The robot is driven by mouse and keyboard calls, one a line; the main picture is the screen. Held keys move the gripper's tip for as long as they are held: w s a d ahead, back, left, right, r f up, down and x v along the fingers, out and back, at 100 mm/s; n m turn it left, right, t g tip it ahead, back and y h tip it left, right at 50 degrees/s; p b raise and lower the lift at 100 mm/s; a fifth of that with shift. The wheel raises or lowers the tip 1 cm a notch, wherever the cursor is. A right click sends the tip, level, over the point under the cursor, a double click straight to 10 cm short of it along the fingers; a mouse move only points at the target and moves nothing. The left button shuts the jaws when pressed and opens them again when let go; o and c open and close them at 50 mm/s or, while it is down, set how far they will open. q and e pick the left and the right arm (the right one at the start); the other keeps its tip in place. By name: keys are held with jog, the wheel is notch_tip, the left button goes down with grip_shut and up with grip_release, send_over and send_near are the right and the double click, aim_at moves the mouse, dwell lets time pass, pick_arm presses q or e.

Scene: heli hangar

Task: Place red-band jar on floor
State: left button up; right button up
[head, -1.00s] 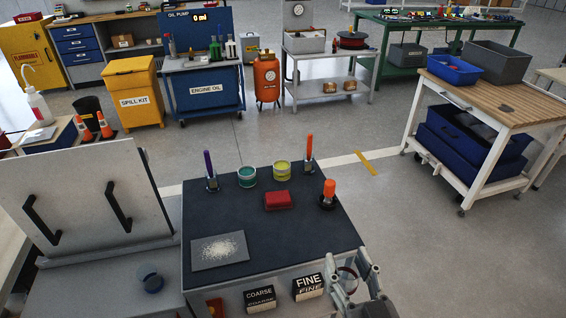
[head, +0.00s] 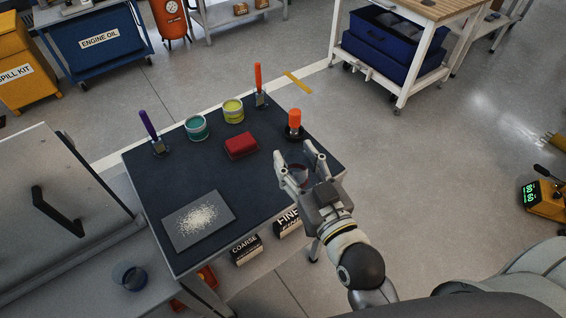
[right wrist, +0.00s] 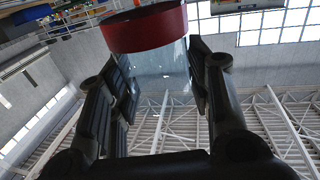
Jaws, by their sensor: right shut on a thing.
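My right gripper (head: 302,166) is shut on the red-band jar (head: 297,173), a clear jar held over the right edge of the dark-topped table. In the right wrist view the jar's red band (right wrist: 145,27) shows at the top of the picture, with its clear wall (right wrist: 160,65) between the two fingers (right wrist: 155,85). The gripper hides part of the jar in the head view. The grey floor (head: 420,215) is open to the right of the table. My left gripper is not in view.
A blue-band jar (head: 131,277) stands lower left. A yellow machine (head: 546,198) stands at far right.

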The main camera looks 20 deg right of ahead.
aim_at(293, 158)
jog(key=w, duration=0.1)
jog(key=w+f, duration=0.1)
jog(key=w, duration=0.1)
jog(key=shift+w+a+f, duration=0.15)
jog(key=shift+w+f, duration=0.05)
jog(key=shift+w, duration=0.1)
jog(key=w+f, duration=0.1)
jog(key=f, duration=0.1)
jog(key=w+f, duration=0.1)
jog(key=w, duration=0.1)
jog(key=w+f, duration=0.1)
jog(key=f, duration=0.1)
jog(key=shift+w+f+b, duration=0.25)
jog(key=shift+f+b, duration=0.1)
jog(key=shift+b, duration=0.05)
notch_tip(293, 158, down, 2)
jog(key=shift+w+a+f, duration=0.1)
jog(key=shift+w+f, duration=0.05)
jog(key=shift+f, duration=0.6)
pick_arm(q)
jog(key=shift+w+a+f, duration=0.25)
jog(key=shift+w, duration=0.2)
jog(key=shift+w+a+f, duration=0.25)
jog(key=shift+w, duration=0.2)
